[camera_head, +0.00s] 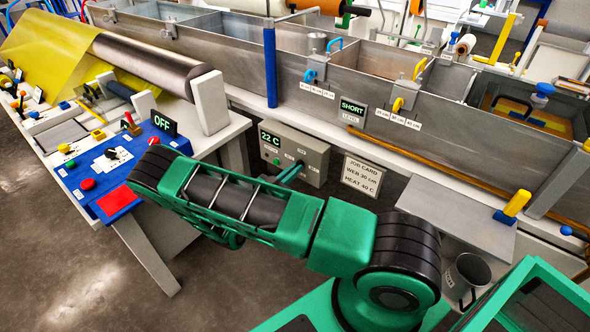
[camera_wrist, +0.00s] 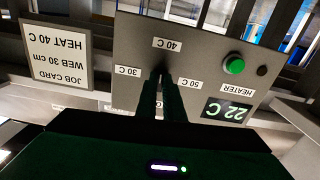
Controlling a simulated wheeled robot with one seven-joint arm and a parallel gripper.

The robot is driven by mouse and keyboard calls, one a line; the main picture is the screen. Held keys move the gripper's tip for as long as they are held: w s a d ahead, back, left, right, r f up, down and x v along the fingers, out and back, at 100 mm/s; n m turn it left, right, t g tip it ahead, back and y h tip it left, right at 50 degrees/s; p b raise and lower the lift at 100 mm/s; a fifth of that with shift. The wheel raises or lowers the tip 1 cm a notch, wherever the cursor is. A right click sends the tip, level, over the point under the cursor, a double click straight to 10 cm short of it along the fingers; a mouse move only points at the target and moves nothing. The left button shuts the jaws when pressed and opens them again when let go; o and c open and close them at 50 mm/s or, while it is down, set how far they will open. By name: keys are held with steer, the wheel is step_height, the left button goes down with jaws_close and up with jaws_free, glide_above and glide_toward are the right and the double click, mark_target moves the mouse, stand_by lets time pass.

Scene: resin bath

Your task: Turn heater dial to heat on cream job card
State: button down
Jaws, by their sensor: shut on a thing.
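The heater box (camera_head: 309,154) is a grey panel below the bath wall, with a display (camera_head: 270,138) reading 22 C. The wrist view shows it upside down, with labels 30 C (camera_wrist: 128,71), 40 C (camera_wrist: 167,44) and 50 C (camera_wrist: 190,83) around the dial. My gripper (camera_wrist: 163,88) is shut on the heater dial at the panel; in the head view my gripper (camera_head: 291,173) reaches its front. My fingers mostly hide the dial, so I cannot tell its setting. The cream job card (camera_head: 362,175) reads WEB 30 cm, HEAT 40 C; it also shows in the wrist view (camera_wrist: 58,56).
A green button (camera_wrist: 234,64) sits on the heater panel beside the dial. A SHORT display (camera_head: 352,110) stands above, on the bath ledge. A blue control panel (camera_head: 120,165) with an OFF display is at left. A grey mug (camera_head: 466,280) stands at lower right.

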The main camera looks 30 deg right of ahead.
steer(key=shift+w+a+f+m+t, duration=0.2)
steer(key=shift+w+a+m+t, duration=0.1)
steer(key=shift+w+a, duration=0.1)
steer(key=c, duration=1.9)
jaws_free()
steer(key=shift+o, duration=0.2)
steer(key=shift+s+d, duration=0.1)
steer(key=shift+d, duration=0.05)
steer(key=shift+r, duration=0.1)
steer(key=shift+s, duration=0.1)
steer(key=v, duration=1)
steer(key=shift+a, duration=0.4)
